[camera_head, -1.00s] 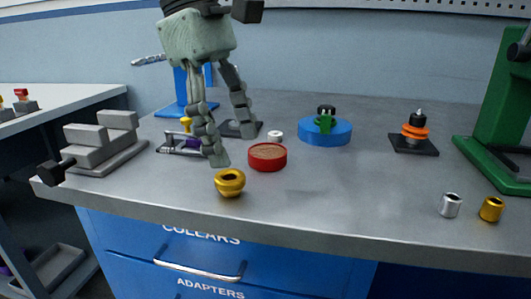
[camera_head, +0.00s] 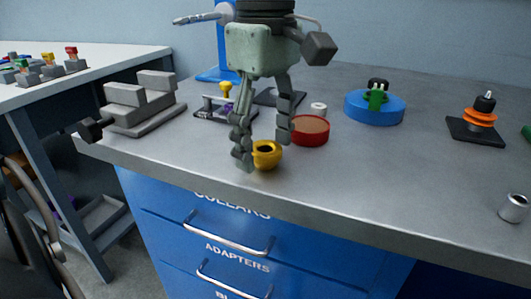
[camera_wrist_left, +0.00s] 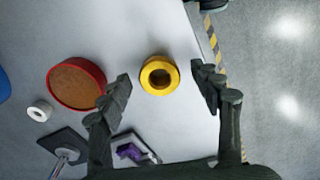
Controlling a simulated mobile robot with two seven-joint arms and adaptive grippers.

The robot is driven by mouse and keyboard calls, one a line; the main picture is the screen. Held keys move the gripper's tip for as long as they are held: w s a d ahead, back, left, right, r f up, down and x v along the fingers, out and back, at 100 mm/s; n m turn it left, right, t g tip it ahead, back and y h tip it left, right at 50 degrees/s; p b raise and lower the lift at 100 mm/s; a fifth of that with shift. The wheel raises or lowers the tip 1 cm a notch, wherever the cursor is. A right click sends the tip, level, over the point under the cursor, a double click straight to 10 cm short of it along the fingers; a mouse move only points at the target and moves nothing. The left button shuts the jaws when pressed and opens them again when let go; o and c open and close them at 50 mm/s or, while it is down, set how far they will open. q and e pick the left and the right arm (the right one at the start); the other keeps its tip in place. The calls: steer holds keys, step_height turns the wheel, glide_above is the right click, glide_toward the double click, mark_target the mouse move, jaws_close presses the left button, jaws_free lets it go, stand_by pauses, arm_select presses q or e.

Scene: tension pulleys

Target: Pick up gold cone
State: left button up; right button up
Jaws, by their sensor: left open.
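The gold cone (camera_head: 267,155) stands on the grey workbench near its front edge, with a dark hole in its top. In the left wrist view the gold cone (camera_wrist_left: 159,75) lies between and just beyond the two fingertips. My left gripper (camera_head: 264,153) is open above and around it, one finger at its left side and the other behind to the right. In the left wrist view the open fingers of the gripper (camera_wrist_left: 162,80) stand apart from the cone on both sides. The left finger hides part of the cone in the head view. My right gripper is not in view.
A red round tin (camera_head: 310,131) stands close behind the cone, with a white ring (camera_head: 318,109) beyond it. A grey vise (camera_head: 143,105) is at the left. A blue disc (camera_head: 374,107), an orange stack (camera_head: 481,118) and a silver collar (camera_head: 513,208) are to the right.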

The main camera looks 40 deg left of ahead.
arm_select(q)
steer(key=c, duration=1.3)
steer(key=shift+r, duration=0.15)
